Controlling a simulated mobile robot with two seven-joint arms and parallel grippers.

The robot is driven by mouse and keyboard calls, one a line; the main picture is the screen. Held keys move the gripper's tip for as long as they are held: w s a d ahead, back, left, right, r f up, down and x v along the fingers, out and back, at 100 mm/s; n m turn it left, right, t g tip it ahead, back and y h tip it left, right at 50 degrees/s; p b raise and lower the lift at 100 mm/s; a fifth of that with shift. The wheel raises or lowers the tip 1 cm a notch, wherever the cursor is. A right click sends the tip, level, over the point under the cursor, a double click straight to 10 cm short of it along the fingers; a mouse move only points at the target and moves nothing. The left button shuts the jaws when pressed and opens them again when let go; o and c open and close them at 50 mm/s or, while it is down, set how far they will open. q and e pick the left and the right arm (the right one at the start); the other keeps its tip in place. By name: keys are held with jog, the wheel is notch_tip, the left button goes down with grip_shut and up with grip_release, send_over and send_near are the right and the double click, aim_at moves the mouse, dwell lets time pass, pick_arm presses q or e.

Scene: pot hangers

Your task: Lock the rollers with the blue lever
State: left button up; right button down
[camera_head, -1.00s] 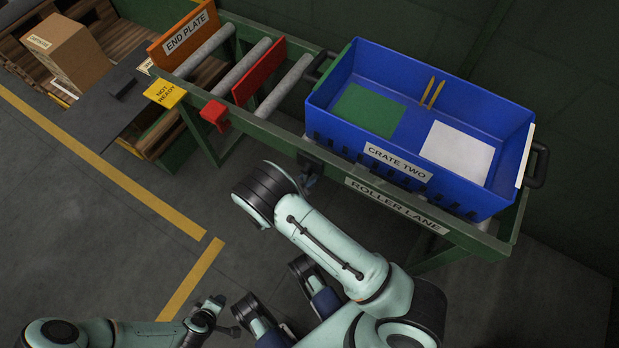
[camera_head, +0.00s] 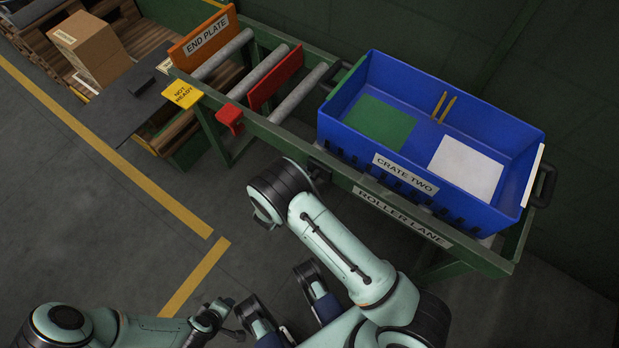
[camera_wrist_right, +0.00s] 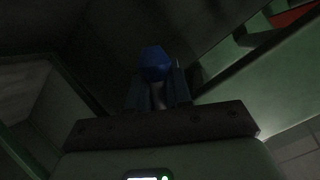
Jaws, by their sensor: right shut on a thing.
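The blue lever's rounded blue knob (camera_wrist_right: 155,63) shows in the right wrist view, with a paler stem below it. My right gripper (camera_wrist_right: 157,88) is shut on the lever, one finger on each side of the stem. In the head view, my right wrist is close against the near side of the roller lane (camera_head: 402,217), below the crate's left end; the lever is hidden there. The rollers (camera_head: 297,93) are bare left of the crate. My left gripper (camera_head: 232,325) is low in the head view, away from the lane; its jaws are unclear.
The blue crate two (camera_head: 405,174) stands on the lane, holding a green sheet, a white sheet and yellow sticks. A red plate (camera_head: 275,78) stands between rollers, beside a red block (camera_head: 230,117). The orange end plate (camera_head: 205,38) and yellow "not ready" sign (camera_head: 183,94) are left.

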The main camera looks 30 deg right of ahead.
pick_arm(q)
jog(key=shift+s+r, duration=0.1)
pick_arm(e)
jog(key=shift+w+a+r+t, duration=0.1)
jog(key=shift+w+a+t, duration=0.1)
jog(key=shift+t, duration=0.1)
pick_arm(q)
jog(key=shift+d, duration=0.1)
pick_arm(e)
jog(key=shift+m, duration=0.3)
jog(key=c, duration=1.1)
grip_release()
pick_arm(q)
jog(key=shift+g+h, duration=0.3)
jog(key=shift+g, duration=0.3)
jog(key=s+r+p, duration=0.1)
jog(key=s+d+r, duration=0.1)
jog(key=s+d+p, duration=0.1)
jog(key=s, duration=0.1)
jog(key=shift+r+p, duration=0.35)
jog(key=shift+r, duration=0.05)
pick_arm(e)
jog(key=v, duration=1.3)
jog(key=shift+s+a+r, duration=0.1)
jog(key=shift+r, duration=0.15)
